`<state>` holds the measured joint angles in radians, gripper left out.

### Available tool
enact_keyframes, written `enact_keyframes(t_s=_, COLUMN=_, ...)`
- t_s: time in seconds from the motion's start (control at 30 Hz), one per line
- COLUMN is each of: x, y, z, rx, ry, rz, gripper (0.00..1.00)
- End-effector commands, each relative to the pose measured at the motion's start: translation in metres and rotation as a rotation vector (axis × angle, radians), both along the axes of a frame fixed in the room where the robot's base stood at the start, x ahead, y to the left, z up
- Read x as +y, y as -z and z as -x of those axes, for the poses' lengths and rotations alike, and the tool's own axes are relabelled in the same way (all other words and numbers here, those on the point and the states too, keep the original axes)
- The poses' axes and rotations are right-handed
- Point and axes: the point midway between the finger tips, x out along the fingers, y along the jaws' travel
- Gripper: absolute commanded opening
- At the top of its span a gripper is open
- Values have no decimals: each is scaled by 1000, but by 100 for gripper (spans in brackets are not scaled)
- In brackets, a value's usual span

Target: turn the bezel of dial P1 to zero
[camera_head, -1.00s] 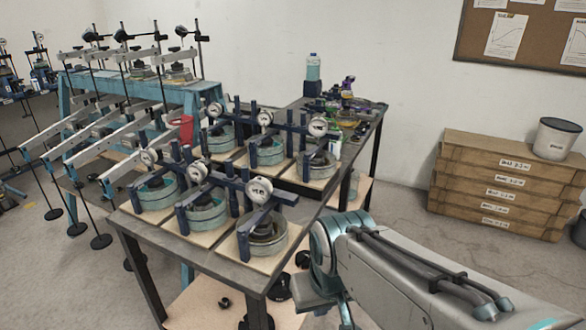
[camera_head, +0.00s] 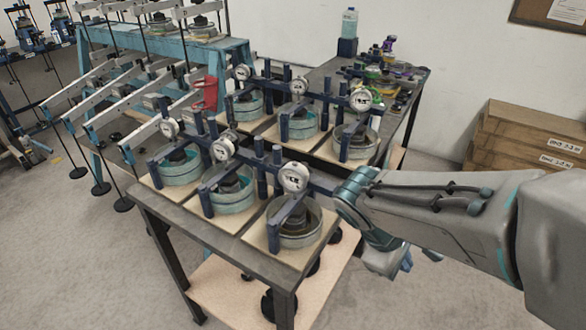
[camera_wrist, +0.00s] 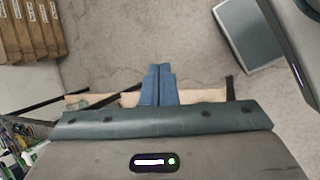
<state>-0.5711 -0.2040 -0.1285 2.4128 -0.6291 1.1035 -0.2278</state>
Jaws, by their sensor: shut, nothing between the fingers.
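Several dial gauges with round white faces sit on dark blue crossbars over round teal cells. The nearest dial (camera_head: 293,177) is at the front right of the bench, others are front middle (camera_head: 223,148), front left (camera_head: 169,128) and in a back row (camera_head: 361,99). Their markings are too small to read, so I cannot tell which is P1 or where its needle points. My gripper (camera_wrist: 158,72) shows in the wrist view as two blue fingers closed together, empty, over the floor. In the head view my arm's end is right of the nearest dial, apart from it.
The cells stand on pale boards on a dark metal bench (camera_head: 196,217) with a lower wooden shelf (camera_head: 228,284). A teal frame with lever arms (camera_head: 225,52) stands behind left. Open floor lies right of the bench.

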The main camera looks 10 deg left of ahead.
Motion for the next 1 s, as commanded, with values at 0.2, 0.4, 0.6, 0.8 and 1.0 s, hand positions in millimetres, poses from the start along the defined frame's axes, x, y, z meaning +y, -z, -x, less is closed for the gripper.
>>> enact_keyframes(t_s=0.2, x=45, y=-19, z=-41, rx=63, ry=-463, rz=381, gripper=0)
enact_keyframes(t_s=0.4, x=120, y=-45, z=-71, rx=37, ry=-844, rz=758, gripper=0)
enact_keyframes(t_s=0.6, x=209, y=-70, z=-74, rx=-55, ry=-1128, rz=1101, gripper=0)
enact_keyframes(t_s=0.8, x=264, y=-83, z=-63, rx=-137, ry=-1259, rz=1296, gripper=0)
enact_keyframes(t_s=1.0, x=274, y=-85, z=-66, rx=-157, ry=-1283, rz=1338, gripper=0)
